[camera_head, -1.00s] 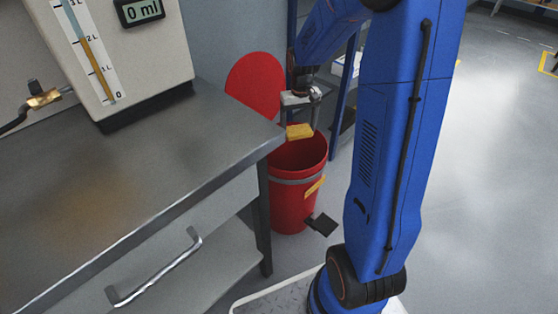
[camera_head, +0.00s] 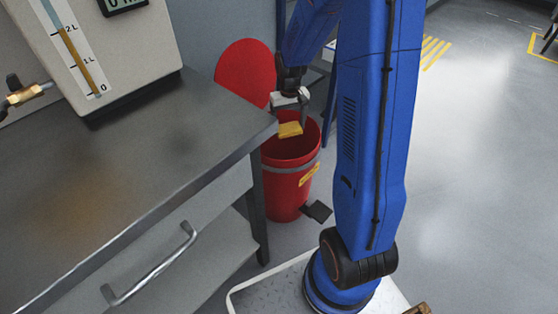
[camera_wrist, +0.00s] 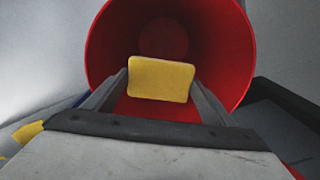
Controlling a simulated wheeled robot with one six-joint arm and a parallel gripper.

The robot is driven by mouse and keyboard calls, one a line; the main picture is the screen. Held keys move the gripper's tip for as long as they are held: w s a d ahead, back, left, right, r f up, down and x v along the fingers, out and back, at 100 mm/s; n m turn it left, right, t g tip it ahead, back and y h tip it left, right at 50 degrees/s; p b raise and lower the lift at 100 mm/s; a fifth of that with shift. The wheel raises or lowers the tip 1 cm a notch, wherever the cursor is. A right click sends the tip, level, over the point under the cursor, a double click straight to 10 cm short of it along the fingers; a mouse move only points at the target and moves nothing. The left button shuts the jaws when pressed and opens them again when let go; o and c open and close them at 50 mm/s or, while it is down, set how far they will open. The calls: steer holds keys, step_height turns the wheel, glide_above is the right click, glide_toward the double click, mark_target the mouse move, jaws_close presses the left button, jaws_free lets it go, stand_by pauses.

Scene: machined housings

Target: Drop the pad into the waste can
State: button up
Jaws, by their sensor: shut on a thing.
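The yellow pad (camera_head: 290,129) is held in my gripper (camera_head: 290,122), which is shut on it. In the wrist view the pad (camera_wrist: 160,79) sits between the two fingertips (camera_wrist: 161,82), with the can's red inside behind it. The red waste can (camera_head: 286,190) stands on the floor beside the bench, its round lid (camera_head: 246,72) swung up and open. The pad is over the can's open mouth, near rim height. In the wrist view the can's rim (camera_wrist: 247,60) surrounds the pad, and the can's floor shows beyond it.
A steel bench (camera_head: 130,165) with a drawer handle (camera_head: 150,265) stands at the left, its corner close to my gripper. A gauge box (camera_head: 95,50) is on it. The can's black pedal (camera_head: 317,211) sticks out at the floor. Open floor lies to the right.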

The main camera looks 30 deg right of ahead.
steer(key=o, duration=1.2)
step_height(320, 180, up, 17)
steer(key=shift+r, duration=0.2)
steer(key=shift+s, duration=0.1)
